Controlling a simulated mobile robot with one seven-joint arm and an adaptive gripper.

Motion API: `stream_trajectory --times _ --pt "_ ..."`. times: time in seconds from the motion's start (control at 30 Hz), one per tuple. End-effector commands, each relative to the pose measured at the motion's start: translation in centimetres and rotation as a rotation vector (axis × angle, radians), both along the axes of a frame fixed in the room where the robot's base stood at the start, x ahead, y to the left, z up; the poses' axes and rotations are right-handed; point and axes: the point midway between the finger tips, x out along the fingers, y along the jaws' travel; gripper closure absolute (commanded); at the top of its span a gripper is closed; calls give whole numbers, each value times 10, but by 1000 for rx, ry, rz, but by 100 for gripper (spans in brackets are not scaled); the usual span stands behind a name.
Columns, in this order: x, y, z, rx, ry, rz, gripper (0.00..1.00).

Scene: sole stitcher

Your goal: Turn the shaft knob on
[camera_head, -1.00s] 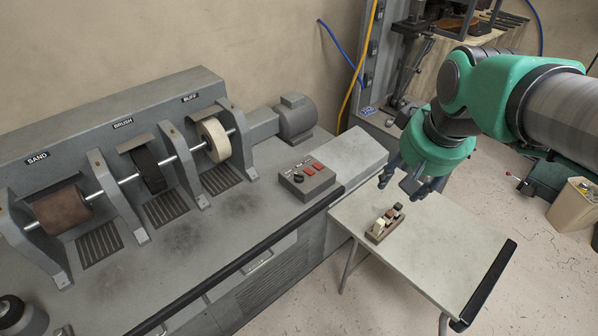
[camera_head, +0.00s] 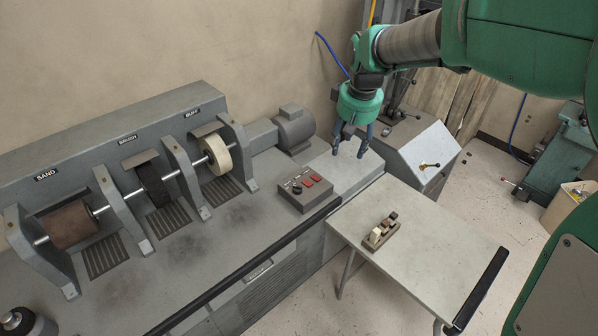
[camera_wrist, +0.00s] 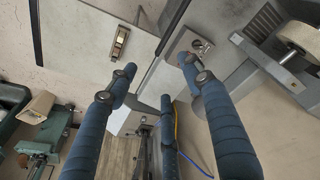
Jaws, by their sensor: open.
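A grey control box (camera_head: 305,192) sits on the machine bench, right of the buff wheel. It has a black knob (camera_head: 297,189) and red buttons (camera_head: 310,180) on its sloped top. The knob's label is too small to read. My gripper (camera_head: 349,152) is open and empty, above the pale flat end of the bench, right of the box and apart from it. In the wrist view its blue fingers (camera_wrist: 157,68) are spread, and the control box (camera_wrist: 200,46) shows beyond the right fingertip.
The shaft (camera_head: 128,178) carries the sand, brush and buff wheels. A black rail (camera_head: 250,262) runs along the bench front. A grey cabinet (camera_head: 425,150) stands behind the table.

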Motion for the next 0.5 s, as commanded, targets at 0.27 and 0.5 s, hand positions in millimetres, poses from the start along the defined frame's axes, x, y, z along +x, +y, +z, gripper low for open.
stream_trajectory --times 0.27,0.5 --pt "54 31 -30 -17 47 72 50" --pt "94 59 -64 -31 84 134 50"
